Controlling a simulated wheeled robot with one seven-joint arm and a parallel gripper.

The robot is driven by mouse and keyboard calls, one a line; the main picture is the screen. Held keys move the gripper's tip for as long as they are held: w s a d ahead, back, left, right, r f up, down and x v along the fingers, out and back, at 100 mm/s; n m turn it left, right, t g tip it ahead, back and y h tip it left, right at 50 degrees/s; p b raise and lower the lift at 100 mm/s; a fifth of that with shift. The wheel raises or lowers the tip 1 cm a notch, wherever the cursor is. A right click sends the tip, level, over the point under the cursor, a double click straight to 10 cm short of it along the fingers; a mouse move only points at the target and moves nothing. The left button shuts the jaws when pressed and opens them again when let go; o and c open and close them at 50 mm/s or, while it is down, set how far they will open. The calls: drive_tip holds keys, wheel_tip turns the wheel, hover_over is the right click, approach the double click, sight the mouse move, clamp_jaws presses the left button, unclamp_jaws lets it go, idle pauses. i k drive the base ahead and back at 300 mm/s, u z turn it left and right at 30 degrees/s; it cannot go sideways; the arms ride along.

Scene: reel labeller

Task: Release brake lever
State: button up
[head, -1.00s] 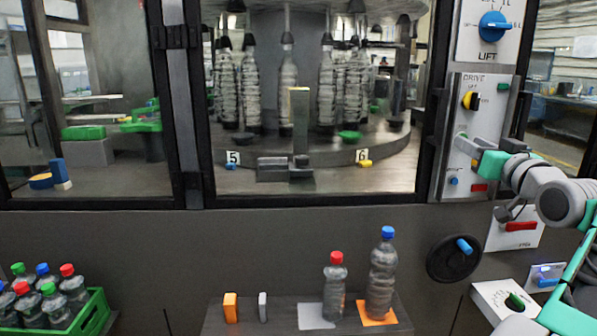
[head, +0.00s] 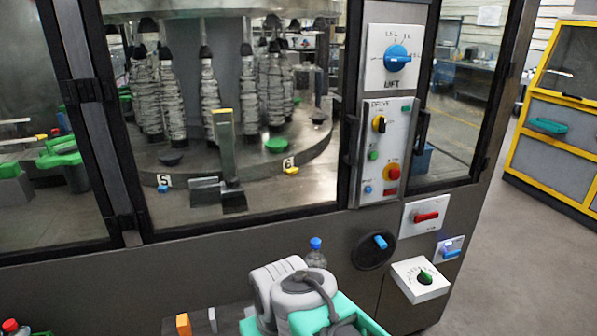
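A red lever (head: 427,217) sits on a white plate (head: 409,230) on the machine front, right of centre in the head view. It lies roughly level, and the small marking on its plate is too small to read. It is the likely brake lever, though no readable label confirms this. My arm shows at the bottom centre as grey and teal links, below and left of the lever. My gripper's fingers do not show; no contact with the lever is seen.
Above the lever is the DRIVE panel (head: 384,155) with knobs and buttons, under the LIFT selector (head: 397,58). A black handwheel (head: 374,250) with a blue grip is lower left. A white dial box (head: 420,280) juts out below. Open floor (head: 520,270) lies to the right.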

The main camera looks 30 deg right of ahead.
sight(414, 215)
drive_tip(key=z, duration=1.65)
drive_tip(key=k, duration=0.65)
drive_tip(key=u, duration=0.45)
drive_tip(key=i, duration=1.6)
drive_tip(key=u, duration=0.2)
